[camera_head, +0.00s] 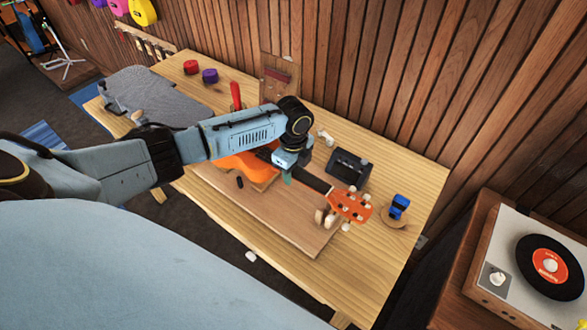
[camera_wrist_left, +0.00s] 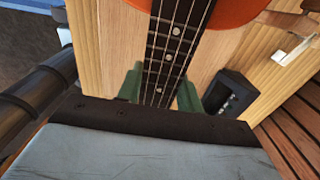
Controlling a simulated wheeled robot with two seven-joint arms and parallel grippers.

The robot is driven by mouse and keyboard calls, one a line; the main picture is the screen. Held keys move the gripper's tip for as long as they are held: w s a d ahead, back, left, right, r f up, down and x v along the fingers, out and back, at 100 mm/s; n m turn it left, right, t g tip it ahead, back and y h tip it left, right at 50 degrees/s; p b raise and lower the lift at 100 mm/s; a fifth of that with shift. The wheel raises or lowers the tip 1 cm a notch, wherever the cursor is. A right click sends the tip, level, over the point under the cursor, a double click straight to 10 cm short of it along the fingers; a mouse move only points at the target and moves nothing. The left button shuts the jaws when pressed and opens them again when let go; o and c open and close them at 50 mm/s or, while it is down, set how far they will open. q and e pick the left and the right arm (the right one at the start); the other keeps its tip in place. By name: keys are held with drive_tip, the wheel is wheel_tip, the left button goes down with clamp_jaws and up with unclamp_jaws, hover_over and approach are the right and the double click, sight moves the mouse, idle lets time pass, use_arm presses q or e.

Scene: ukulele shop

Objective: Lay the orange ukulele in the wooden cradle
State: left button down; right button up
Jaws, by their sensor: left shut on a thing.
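The orange ukulele (camera_head: 243,163) lies lengthwise over a flat wooden board on the workbench, its orange headstock (camera_head: 350,205) toward the right. My left gripper (camera_head: 287,175) is shut on its dark neck, between body and headstock. In the left wrist view, the green fingertips of the gripper (camera_wrist_left: 160,92) sit on both sides of the fretted neck (camera_wrist_left: 172,45), and the orange body (camera_wrist_left: 225,10) shows at the top. A pale wooden piece, likely part of the cradle (camera_head: 265,184), shows under the body's edge; my arm hides part of the body. I cannot tell whether the body touches it. My right gripper is not in view.
A black box (camera_head: 348,167) stands behind the neck. A blue object (camera_head: 399,206) sits on a round coaster right of the headstock. Red (camera_head: 191,67) and purple (camera_head: 210,75) pots stand at the back left. A record player (camera_head: 535,260) is at the right. The bench's front strip is clear.

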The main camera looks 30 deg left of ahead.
use_arm(q)
drive_tip(key=shift+f, duration=0.2)
idle(0.4)
drive_tip(key=shift+f+b, duration=1.45)
drive_tip(key=shift+f, duration=0.8)
drive_tip(key=c, duration=0.8)
unclamp_jaws()
drive_tip(key=shift+c, duration=0.2)
drive_tip(key=shift+r, duration=0.15)
drive_tip(key=shift+r+p, duration=0.9)
drive_tip(key=shift+p, duration=0.25)
drive_tip(key=shift+r, duration=0.1)
